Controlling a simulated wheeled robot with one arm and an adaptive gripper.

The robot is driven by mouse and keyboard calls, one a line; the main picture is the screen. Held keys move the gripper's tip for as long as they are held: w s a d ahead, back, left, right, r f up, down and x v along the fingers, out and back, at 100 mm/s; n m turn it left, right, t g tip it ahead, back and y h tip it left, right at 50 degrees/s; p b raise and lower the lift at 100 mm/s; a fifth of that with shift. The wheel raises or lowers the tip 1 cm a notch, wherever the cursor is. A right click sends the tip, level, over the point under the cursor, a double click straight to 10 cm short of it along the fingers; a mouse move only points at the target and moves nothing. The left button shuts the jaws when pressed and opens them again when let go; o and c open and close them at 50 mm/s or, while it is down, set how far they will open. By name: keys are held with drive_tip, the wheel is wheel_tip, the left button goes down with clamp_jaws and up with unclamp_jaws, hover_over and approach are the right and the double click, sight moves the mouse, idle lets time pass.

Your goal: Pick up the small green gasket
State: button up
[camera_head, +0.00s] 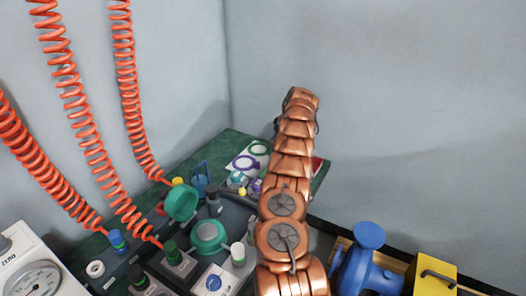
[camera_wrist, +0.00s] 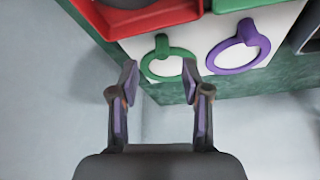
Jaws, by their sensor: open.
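The small green gasket (camera_wrist: 161,46) is a thin ring with a tab, lying flat on a white board in the wrist view. My gripper (camera_wrist: 159,76) is open and empty, with its two fingertips apart on either side of the gasket's near part. I cannot tell how high the fingertips are above it. In the head view a green ring (camera_head: 258,153) shows on the white board at the back of the green bench. My gripper is hidden behind my copper arm there.
A larger purple ring (camera_wrist: 238,70) lies right of the gasket. In the head view, green valve parts (camera_head: 181,203), coiled orange hoses (camera_head: 84,112) and a blue pump body (camera_head: 369,236) crowd the bench area.

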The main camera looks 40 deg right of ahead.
drive_tip(key=shift+a+p+x, duration=0.2)
drive_tip(key=shift+p+x, duration=0.15)
drive_tip(key=shift+x, duration=2.15)
drive_tip(key=shift+w, duration=0.1)
clamp_jaws()
